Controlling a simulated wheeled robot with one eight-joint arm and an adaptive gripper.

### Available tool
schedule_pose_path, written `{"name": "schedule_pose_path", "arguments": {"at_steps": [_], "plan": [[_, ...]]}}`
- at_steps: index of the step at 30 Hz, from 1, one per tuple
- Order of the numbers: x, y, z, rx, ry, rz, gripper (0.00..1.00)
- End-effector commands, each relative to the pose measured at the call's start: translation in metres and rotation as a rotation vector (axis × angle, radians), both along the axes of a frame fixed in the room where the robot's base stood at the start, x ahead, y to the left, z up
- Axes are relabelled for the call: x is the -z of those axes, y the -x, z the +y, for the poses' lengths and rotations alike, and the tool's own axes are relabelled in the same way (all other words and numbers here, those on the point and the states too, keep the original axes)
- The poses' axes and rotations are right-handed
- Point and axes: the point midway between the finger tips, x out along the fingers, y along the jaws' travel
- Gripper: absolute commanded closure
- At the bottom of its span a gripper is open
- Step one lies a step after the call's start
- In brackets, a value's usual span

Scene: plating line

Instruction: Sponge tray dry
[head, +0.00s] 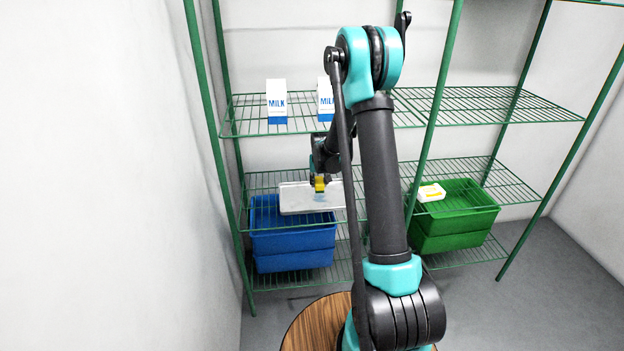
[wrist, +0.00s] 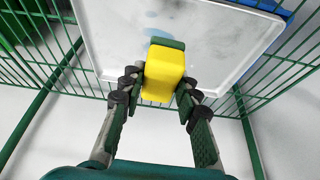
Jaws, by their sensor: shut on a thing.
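My gripper (wrist: 160,82) is shut on a yellow sponge (wrist: 162,72) with a green layer on its far side. In the head view the sponge (head: 320,185) is small and sits at or just above the tray (head: 293,199). The tray is pale grey with a raised rim and lies on the middle wire shelf. In the wrist view the tray (wrist: 240,40) has bluish wet patches near the sponge. I cannot tell whether the sponge touches the tray. My arm hides the right part of the tray in the head view.
A blue bin (head: 292,250) stands below the tray at left. A green bin (head: 455,222) stands at right, with a white and yellow item (head: 430,192) above it. Two milk cartons (head: 277,102) stand on the upper shelf. Green shelf posts (head: 436,110) flank my arm.

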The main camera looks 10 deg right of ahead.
Motion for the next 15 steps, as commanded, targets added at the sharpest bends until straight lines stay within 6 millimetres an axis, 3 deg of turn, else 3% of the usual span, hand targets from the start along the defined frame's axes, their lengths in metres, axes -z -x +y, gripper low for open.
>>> {"name": "schedule_pose_path", "arguments": {"at_steps": [4, 15], "plan": [[-0.002, -0.019, 0.011, 0.007, 0.001, -0.001, 0.92], [0.026, -0.02, 0.012, 0.009, 0.001, -0.001, 0.92]]}}
